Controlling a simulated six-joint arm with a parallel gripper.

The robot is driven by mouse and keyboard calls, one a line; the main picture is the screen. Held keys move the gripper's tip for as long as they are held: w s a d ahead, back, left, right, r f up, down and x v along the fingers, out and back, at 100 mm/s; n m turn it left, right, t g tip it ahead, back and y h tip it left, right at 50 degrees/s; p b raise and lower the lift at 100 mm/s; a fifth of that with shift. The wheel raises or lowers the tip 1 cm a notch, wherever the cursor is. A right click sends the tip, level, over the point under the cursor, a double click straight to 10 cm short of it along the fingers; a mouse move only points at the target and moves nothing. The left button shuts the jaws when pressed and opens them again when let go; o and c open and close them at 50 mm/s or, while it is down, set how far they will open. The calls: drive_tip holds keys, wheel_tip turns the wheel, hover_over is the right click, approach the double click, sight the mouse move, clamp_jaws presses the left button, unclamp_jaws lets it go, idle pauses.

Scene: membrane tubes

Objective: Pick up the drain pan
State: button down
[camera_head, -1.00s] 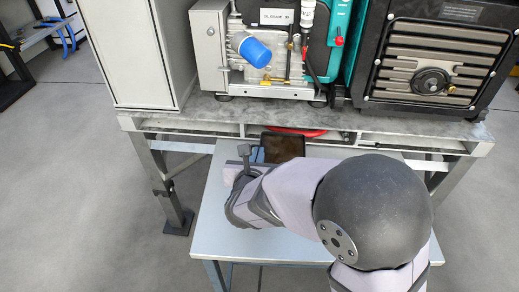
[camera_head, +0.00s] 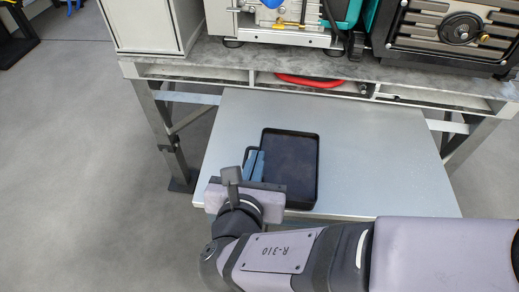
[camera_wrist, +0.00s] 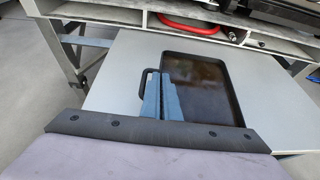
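The drain pan (camera_head: 290,170) is a dark, shallow rectangular tray with a black rim, lying flat on the light grey lower table. It also shows in the wrist view (camera_wrist: 200,85). A black loop handle (camera_wrist: 143,83) sticks out from its left side. My gripper (camera_head: 256,155) has two blue fingers close together, which also show in the wrist view (camera_wrist: 161,74). They overlap the handle area beside the pan's left rim and hide part of the handle. I cannot tell whether they touch it or have closed.
The lower table (camera_head: 385,160) has free room right of the pan. Behind and above it is a grey workbench (camera_head: 215,65) carrying machines. A red curved object (camera_head: 310,81) shows under the bench top. A bench leg (camera_head: 160,135) stands at left.

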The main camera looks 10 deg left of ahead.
drive_tip(key=s+p, duration=0.1)
drive_tip(key=s, duration=1)
drive_tip(key=shift+r, duration=0.1)
